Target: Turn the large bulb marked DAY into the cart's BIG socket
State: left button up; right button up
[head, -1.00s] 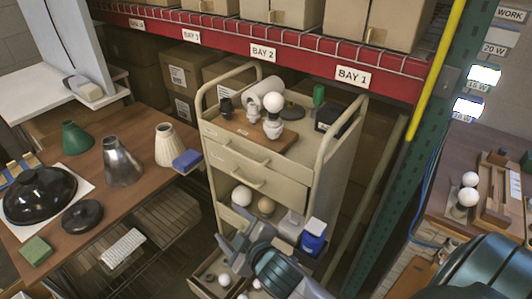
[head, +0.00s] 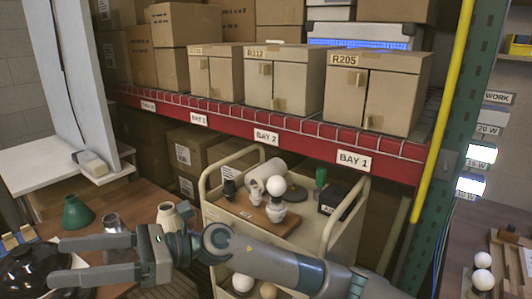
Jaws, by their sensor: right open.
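The cart (head: 340,240) stands in the middle with a wooden board (head: 240,207) on its top. On the board a round white bulb (head: 276,186) sits upright over a white socket-like piece (head: 276,209), with a dark socket-like piece (head: 229,189) to the left. More round white bulbs show lower in the cart (head: 243,282) and on the right bench (head: 483,260). I cannot read DAY or BIG on any of them. My right gripper (head: 62,260) is open and empty, its fingers pointing left above the left table. My left gripper is out of view.
A green shade (head: 76,212), a cream shade (head: 170,215) and a black dome (head: 30,270) are on the left table. A red shelf beam (head: 230,125) and yellow pole (head: 445,110) stand behind.

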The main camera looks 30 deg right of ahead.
jog(key=w+d+f+n+g+h, duration=0.25)
jog(key=d+f+n+h, duration=0.25)
jog(key=f+n+h, duration=0.25)
jog(key=w+d+n+t+h, duration=0.25)
jog(key=w+d+h, duration=0.45)
jog(key=d, duration=0.4)
jog(key=w+d+r+h, duration=0.1)
jog(key=d+r+h, duration=0.2)
jog(key=d, duration=0.6)
jog(key=d+r+h, duration=0.3)
jog(key=d+r, duration=0.1)
jog(key=d, duration=0.5)
jog(key=w+d+r+t+h, duration=0.1)
jog(key=d+r+h, duration=0.3)
jog(key=d, duration=0.5)
jog(key=shift+w+d+r+m, duration=0.3)
jog(key=shift+d+r+m, duration=0.05)
jog(key=shift+d+m, duration=0.05)
jog(key=shift+f, duration=0.15)
